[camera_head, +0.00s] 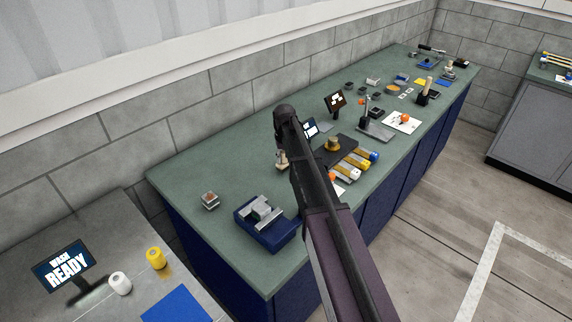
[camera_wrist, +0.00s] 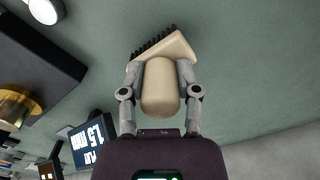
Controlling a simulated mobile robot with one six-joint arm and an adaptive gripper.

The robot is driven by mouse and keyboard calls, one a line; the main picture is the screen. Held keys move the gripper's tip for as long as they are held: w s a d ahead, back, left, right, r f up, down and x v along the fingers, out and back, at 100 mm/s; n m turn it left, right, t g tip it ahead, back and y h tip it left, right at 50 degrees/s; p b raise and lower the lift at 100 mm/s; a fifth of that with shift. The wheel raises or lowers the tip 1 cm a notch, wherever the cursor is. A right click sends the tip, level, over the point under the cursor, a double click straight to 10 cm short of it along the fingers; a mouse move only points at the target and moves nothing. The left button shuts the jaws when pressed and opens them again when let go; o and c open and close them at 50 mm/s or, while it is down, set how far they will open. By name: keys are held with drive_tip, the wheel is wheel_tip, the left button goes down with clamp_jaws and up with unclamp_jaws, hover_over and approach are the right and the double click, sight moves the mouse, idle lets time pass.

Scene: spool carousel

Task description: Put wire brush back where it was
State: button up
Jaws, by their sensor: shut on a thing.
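The wire brush (camera_wrist: 160,88) has a beige, rounded handle and a wedge-shaped head with dark bristles along one edge. In the wrist view, my gripper (camera_wrist: 159,68) is shut on it, with a finger on each side of the handle. The bristles point up and left over the green bench top. I cannot tell whether the brush touches the bench. In the head view, a beige piece that looks like the brush (camera_head: 282,161) shows just left of my arm. My gripper is mostly hidden behind the arm there.
The green bench (camera_head: 185,172) holds a blue vise-like fixture (camera_head: 265,222) and a small metal block (camera_head: 210,201) nearby. A dark carousel base (camera_wrist: 40,55) and a small screen (camera_wrist: 92,143) are close on the left in the wrist view. Bare bench lies left of my arm.

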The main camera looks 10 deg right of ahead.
drive_tip(key=shift+f+b, duration=0.35)
drive_tip(key=shift+f, duration=0.25)
drive_tip(key=shift+f, duration=0.15)
drive_tip(key=o, duration=1)
drive_tip(key=shift+r, duration=0.25)
wheel_tip(320, 180, up, 12)
drive_tip(key=p, duration=1.2)
